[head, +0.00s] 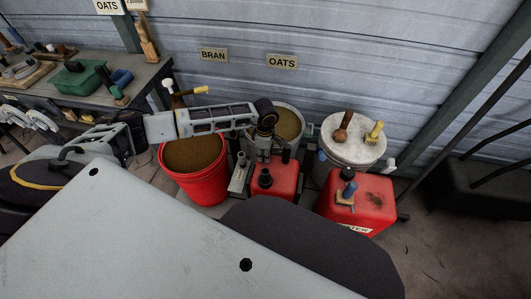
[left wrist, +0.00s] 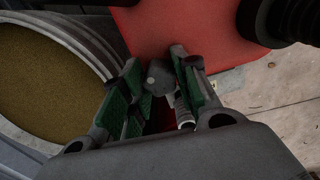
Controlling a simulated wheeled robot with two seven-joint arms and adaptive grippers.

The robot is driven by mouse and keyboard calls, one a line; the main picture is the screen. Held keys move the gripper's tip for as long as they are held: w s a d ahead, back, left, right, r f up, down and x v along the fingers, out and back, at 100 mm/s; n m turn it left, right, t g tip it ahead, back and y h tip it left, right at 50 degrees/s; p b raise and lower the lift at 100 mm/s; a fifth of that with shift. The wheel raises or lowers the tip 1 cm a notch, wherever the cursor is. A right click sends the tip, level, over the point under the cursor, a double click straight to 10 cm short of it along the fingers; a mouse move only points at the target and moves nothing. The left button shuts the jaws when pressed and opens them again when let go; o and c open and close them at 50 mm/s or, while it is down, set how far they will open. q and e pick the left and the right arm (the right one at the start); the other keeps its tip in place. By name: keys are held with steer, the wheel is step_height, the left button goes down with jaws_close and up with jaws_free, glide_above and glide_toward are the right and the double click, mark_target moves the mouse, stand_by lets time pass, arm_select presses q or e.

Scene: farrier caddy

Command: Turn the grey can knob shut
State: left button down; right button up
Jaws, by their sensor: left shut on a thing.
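A red can (head: 272,183) with black caps stands on the floor between the feed buckets. It also shows at the top of the left wrist view (left wrist: 190,25). My left gripper (head: 264,154) reaches down over the back of this can. In the left wrist view its green-padded fingers (left wrist: 157,88) are closed around a small grey knob (left wrist: 157,76), whose tip shows between them. The rest of the knob is hidden by the fingers, and its turned position cannot be told. My right gripper is not in view.
A red bucket of feed (head: 206,190) stands left of the can, and a grey feed bucket (head: 302,115) behind it. A lidded white bucket (head: 368,153) with brushes and a second red can (head: 375,202) stand to the right. A workbench (head: 130,85) is at the left.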

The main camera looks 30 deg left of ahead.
arm_select(q)
steer(key=shift+f, duration=0.1)
steer(key=shift+m+b, duration=0.7)
steer(key=shift+m, duration=1)
steer(key=shift+s+f+m+b, duration=0.1)
steer(key=shift+m+b, duration=0.6)
steer(key=shift+m, duration=1.2)
steer(key=c, duration=1.3)
jaws_free()
steer(key=shift+o, duration=0.2)
steer(key=shift+r, duration=0.2)
steer(key=shift+r+p, duration=1.65)
steer(key=shift+r, duration=0.8)
